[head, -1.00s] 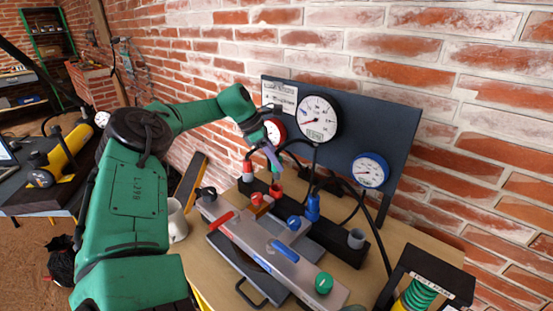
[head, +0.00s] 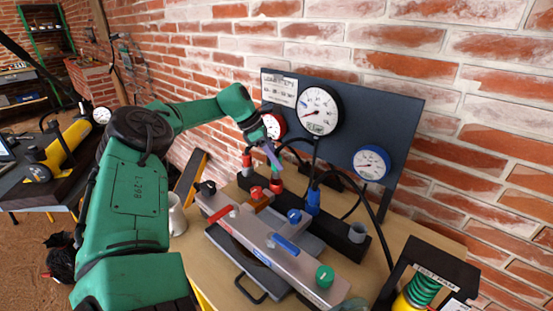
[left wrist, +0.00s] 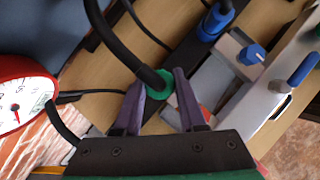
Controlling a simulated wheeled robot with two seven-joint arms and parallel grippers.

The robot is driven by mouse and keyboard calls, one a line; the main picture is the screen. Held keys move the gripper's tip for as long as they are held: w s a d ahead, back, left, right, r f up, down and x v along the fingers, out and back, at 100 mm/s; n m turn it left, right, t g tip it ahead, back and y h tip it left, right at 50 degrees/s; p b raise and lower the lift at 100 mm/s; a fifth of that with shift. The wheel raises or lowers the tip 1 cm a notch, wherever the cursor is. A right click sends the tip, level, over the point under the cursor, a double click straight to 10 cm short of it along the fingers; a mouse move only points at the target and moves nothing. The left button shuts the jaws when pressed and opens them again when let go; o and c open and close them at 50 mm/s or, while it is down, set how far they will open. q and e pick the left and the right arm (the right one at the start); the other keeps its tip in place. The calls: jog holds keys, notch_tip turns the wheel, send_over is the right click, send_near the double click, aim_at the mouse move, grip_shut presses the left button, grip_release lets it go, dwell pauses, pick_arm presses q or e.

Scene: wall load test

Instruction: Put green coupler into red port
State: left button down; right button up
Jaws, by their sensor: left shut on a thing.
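My left gripper (head: 270,153) is shut on the green coupler (left wrist: 165,83), which ends a black hose. In the head view the coupler is small and partly hidden by the fingers. The coupler is above or at the red port (head: 276,186) on the black rail (head: 332,232). I cannot tell whether they touch. In the left wrist view the coupler sits between both fingertips, and the port cannot be made out behind it. My right gripper is not in view.
A blue coupler (head: 313,203) with its hose and a grey port (head: 357,232) are farther right on the rail. A silver manifold (head: 262,244) with coloured knobs lies in front. A gauge board (head: 355,122) stands behind. A mug (head: 177,217) is at left.

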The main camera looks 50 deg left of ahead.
aim_at(276, 178)
pick_arm(q)
jog(key=shift+f, duration=0.35)
jog(key=shift+b, duration=0.3)
dwell(0.4)
jog(key=shift+f+b, duration=0.55)
jog(key=shift+f, duration=0.05)
jog(key=shift+f+b, duration=0.65)
jog(key=shift+f, duration=0.1)
jog(key=shift+f+b, duration=0.55)
jog(key=shift+b, duration=0.1)
jog(key=shift+s+f, duration=0.1)
jog(key=shift+f, duration=0.15)
dwell(0.4)
